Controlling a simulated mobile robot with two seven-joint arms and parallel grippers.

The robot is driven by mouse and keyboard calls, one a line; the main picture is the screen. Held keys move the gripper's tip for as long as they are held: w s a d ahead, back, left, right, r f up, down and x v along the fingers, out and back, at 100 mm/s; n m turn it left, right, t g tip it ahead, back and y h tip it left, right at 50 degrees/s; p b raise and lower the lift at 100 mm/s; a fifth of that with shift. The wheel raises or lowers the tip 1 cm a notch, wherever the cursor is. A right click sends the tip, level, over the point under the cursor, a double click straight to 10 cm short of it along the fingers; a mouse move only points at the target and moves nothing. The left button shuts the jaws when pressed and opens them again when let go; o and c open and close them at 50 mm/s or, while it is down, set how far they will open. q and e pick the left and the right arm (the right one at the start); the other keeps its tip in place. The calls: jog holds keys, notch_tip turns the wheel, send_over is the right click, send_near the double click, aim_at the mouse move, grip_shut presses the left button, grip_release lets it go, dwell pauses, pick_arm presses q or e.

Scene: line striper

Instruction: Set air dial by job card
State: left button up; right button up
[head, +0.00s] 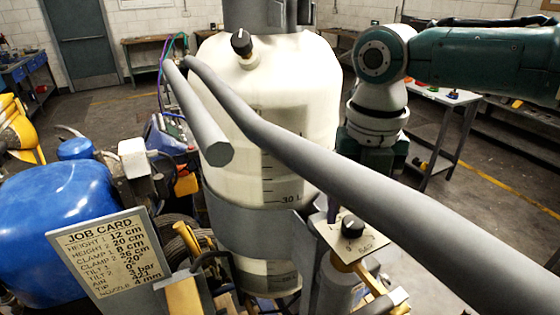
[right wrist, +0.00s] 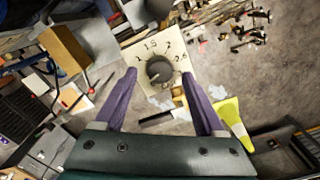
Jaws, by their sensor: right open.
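The job card (head: 100,255) stands at the lower left in the head view; its air line seems to read 3 bar, in small print. The air dial (head: 352,227) is a black knob on a tan plate marked BAR, at the lower middle right. In the right wrist view the dial (right wrist: 159,70) faces me, with numbers around it; a pale mark seems to point to lower left. My right gripper (right wrist: 158,74) is open, its purple fingers to either side of the knob in that picture; I see no contact.
Grey handle tubes (head: 300,150) cross in front of the white tank (head: 270,110), between the camera and my right gripper. A blue tank (head: 60,225) stands at the left. A workbench (head: 440,97) is behind my right arm. Open floor lies at the right.

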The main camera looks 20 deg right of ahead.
jog(key=shift+f, duration=0.75)
grip_shut()
